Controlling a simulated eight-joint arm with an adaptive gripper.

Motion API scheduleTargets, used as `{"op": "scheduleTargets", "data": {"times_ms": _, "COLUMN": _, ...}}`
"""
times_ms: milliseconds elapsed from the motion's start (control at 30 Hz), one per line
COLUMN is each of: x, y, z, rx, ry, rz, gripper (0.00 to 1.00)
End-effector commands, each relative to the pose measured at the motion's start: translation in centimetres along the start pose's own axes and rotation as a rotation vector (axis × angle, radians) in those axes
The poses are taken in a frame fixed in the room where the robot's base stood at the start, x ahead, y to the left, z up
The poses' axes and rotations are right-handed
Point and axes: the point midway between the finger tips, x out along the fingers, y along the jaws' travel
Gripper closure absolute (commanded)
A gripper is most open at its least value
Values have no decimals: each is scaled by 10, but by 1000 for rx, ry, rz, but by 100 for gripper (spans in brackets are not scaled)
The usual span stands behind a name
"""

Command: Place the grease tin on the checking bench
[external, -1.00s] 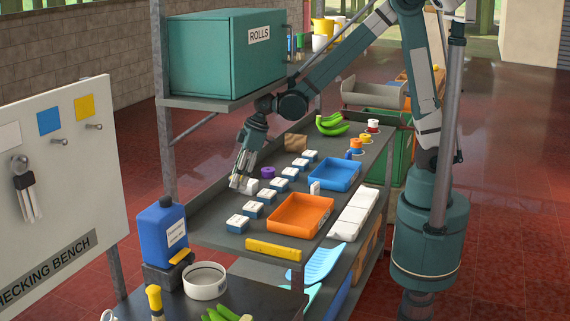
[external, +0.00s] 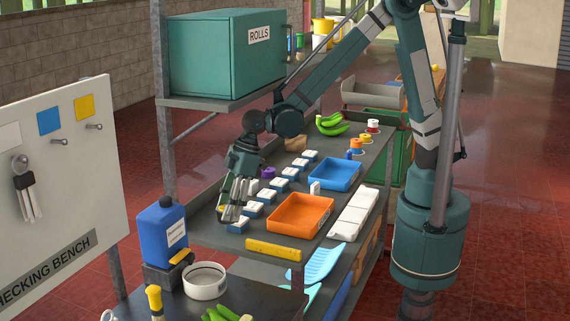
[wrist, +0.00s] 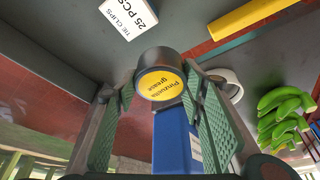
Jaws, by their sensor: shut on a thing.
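The grease tin (wrist: 160,84) is a short dark round tin with a yellow lettered face. It is between the two green padded fingers of my gripper (wrist: 157,92) in the wrist view. In the external view my gripper (external: 232,213) points down at the near left end of the shelf; a small yellow patch shows at its fingers. The checking bench (external: 252,291) is the dark surface at the bottom, in front of the lettered board (external: 65,180). My gripper is above and behind it, on the shelf side.
On or by the bench are a blue jug (external: 160,233), a white ring-shaped dish (external: 205,281), a yellow-handled tool (external: 155,300) and green pods (external: 222,314). The shelf holds white boxes, an orange tray (external: 301,214), a blue tray (external: 335,174) and a yellow bar (external: 273,249).

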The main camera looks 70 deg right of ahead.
Motion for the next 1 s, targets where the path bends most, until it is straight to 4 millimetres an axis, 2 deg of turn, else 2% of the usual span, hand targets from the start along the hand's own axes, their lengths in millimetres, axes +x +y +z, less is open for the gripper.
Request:
{"op": "scheduleTargets", "data": {"times_ms": 33, "x": 2, "y": -14, "z": -6, "rx": -14, "ry": 0, "rz": -6, "gripper": 74}}
{"op": "scheduleTargets", "data": {"times_ms": 500, "x": 24, "y": -129, "z": -52, "rx": -100, "ry": 2, "rz": -40, "gripper": 74}}
{"op": "scheduleTargets", "data": {"times_ms": 1000, "x": 41, "y": -259, "z": -80, "rx": -183, "ry": 6, "rz": -74, "gripper": 74}}
